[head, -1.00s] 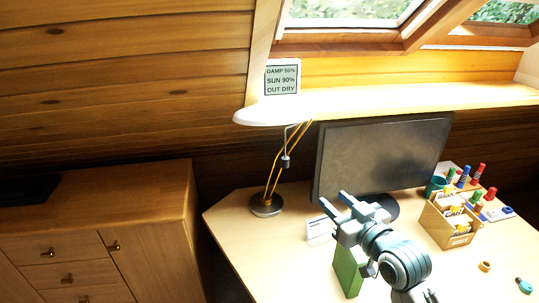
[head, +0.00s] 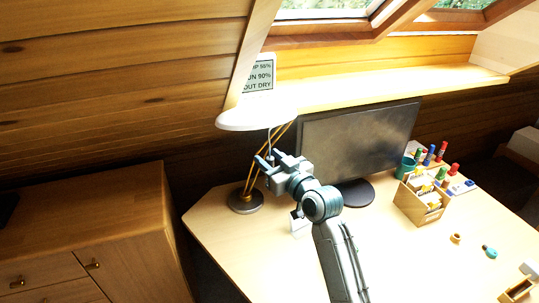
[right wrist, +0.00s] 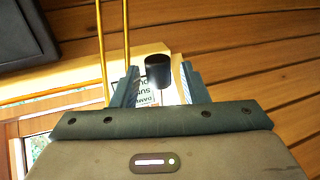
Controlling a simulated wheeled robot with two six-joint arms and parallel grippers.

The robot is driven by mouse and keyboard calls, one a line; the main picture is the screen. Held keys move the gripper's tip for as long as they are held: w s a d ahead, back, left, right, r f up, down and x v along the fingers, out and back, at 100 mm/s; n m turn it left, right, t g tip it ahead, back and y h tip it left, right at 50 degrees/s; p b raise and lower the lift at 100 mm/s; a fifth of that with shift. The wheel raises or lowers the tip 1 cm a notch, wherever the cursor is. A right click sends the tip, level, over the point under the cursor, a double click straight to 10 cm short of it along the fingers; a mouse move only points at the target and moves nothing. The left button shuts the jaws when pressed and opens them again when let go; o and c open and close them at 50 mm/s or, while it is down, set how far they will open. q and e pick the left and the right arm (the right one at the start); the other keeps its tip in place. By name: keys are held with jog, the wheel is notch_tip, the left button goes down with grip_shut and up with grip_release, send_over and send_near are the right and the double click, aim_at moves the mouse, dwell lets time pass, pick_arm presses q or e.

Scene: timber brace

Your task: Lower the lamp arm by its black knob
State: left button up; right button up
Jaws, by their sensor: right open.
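The desk lamp has a white shade (head: 257,118), thin yellow arm rods (head: 251,174) and a round grey base (head: 245,201) on the desk. A thin grey rod hangs below the shade. The black knob (right wrist: 158,71) shows in the right wrist view, lined up between my fingertips; I cannot tell whether it is inside the jaws or just beyond them. In the head view the knob is hidden by my gripper. My right gripper (head: 265,160) is open at the lamp, and the yellow rods pass left of its fingers in the wrist view. My left gripper is not in view.
A monitor (head: 358,147) stands right of the lamp. A wooden card box (head: 421,204), a teal cup (head: 405,166) and several markers are farther right. A wooden cabinet (head: 90,225) stands left of the desk. A sloping wooden wall rises behind the lamp.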

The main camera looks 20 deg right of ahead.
jog(key=shift+w, duration=0.15)
jog(key=shift+w+a, duration=0.1)
